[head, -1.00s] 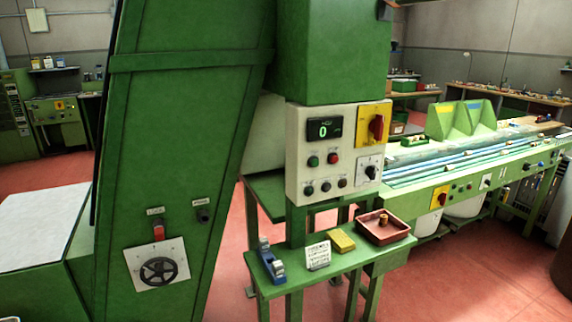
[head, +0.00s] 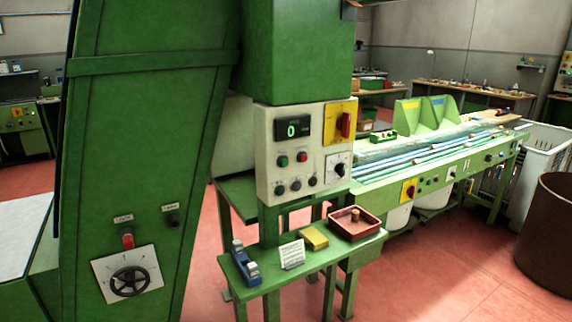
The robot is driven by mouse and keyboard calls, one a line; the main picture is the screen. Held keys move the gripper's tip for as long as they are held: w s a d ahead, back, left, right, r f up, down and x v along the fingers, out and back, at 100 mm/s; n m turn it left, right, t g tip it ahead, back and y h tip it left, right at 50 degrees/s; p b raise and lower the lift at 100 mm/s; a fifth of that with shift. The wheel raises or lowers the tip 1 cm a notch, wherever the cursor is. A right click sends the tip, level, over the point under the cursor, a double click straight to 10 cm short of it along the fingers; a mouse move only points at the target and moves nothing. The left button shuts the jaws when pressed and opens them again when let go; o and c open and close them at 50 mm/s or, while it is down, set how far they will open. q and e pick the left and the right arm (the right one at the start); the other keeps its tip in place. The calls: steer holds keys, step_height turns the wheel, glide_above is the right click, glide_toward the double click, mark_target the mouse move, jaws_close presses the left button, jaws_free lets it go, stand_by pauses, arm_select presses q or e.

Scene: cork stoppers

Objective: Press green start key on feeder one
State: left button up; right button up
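A cream control panel (head: 265,180) is mounted on the green machine in the middle of the head view. A round green key (head: 282,161) sits on it below a dark display (head: 292,129) that reads 0. A red key (head: 302,157) is just to its right. A yellow plate with a red rotary switch (head: 342,125) is at the panel's upper right. A dial (head: 338,168) is below that, and several small dark knobs run along the bottom. Lettering on the panel is too small to read. Neither of my grippers is in view.
A green shelf below the panel holds a blue tape dispenser (head: 244,262), a white card (head: 292,254), a yellow block (head: 314,237) and a red tray (head: 371,225). A conveyor bench (head: 440,187) extends right. A brown bin (head: 545,230) stands at right. Red floor (head: 440,270) is open in front.

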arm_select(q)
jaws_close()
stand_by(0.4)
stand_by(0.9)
